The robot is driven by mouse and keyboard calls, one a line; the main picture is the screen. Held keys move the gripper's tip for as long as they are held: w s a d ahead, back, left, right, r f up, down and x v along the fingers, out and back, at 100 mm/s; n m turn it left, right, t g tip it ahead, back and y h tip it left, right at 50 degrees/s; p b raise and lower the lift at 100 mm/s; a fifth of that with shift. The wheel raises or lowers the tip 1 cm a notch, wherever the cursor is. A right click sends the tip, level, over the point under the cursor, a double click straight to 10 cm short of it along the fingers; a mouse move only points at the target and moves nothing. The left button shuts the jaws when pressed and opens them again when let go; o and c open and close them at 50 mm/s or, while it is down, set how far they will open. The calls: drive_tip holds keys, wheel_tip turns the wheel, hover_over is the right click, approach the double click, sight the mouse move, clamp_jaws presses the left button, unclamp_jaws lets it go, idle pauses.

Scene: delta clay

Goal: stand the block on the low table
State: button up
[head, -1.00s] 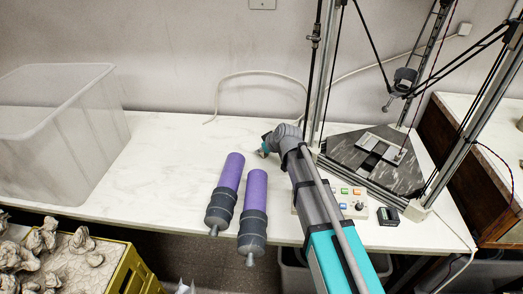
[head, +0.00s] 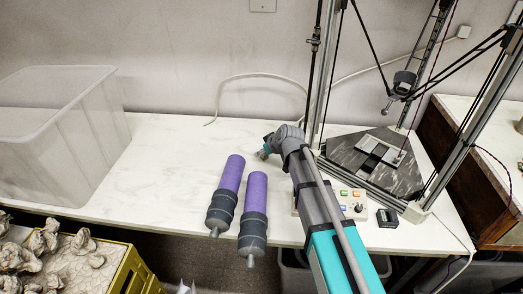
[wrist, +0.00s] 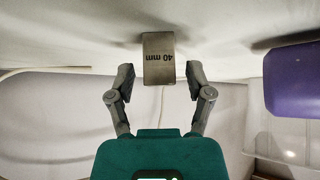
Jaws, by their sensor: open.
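The block (wrist: 158,58) is a small grey piece marked "40 mm", with the lettering upside down in the wrist view. It lies between and slightly beyond the fingertips of my gripper (wrist: 158,74), with a gap on each side. The fingers are open and hold nothing. The block is too small and too covered there to make out clearly. I cannot tell which table is the low one.
Two purple cylinders with grey ends (head: 229,180) (head: 255,200) lie left of my arm. A clear bin (head: 60,130) stands at the left. A delta machine (head: 375,160) and a button panel (head: 350,203) are at the right. The table between bin and cylinders is clear.

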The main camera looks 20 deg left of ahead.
drive_tip(key=p+v, duration=0.7)
drive_tip(key=v, duration=0.4)
drive_tip(key=shift+p, duration=0.4)
drive_tip(key=shift+c, duration=0.3)
idle(0.9)
